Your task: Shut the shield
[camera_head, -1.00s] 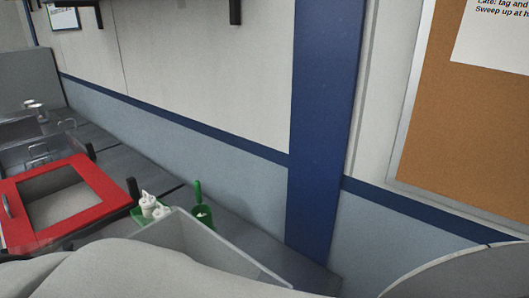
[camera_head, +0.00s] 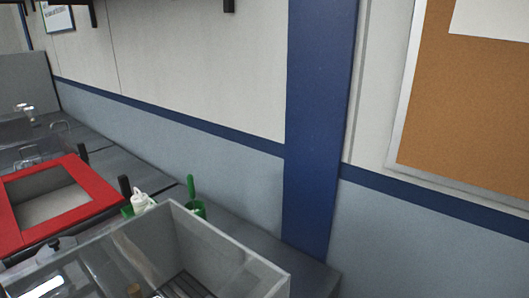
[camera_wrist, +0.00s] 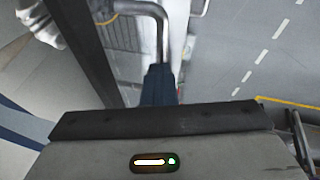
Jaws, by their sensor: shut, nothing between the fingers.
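The shield appears to be a red frame (camera_head: 92,182) around a see-through window, at the left of the head view. It lies nearly flat, with a grey space showing through the window. I cannot tell from this angle how far it stands from shut. My gripper (camera_wrist: 158,82) shows only in the wrist view, with its dark blue fingers together and nothing between them. A bent grey bar (camera_wrist: 150,8) shows just beyond the fingers; I cannot tell whether they touch it. A dark rail (camera_wrist: 85,50) runs diagonally at their left.
An open-topped box (camera_head: 235,245) with clear and grey walls stands in front, with dark parts inside. A blue post (camera_head: 318,130) rises at the wall. Grey bench top (camera_head: 250,240) is clear near the post.

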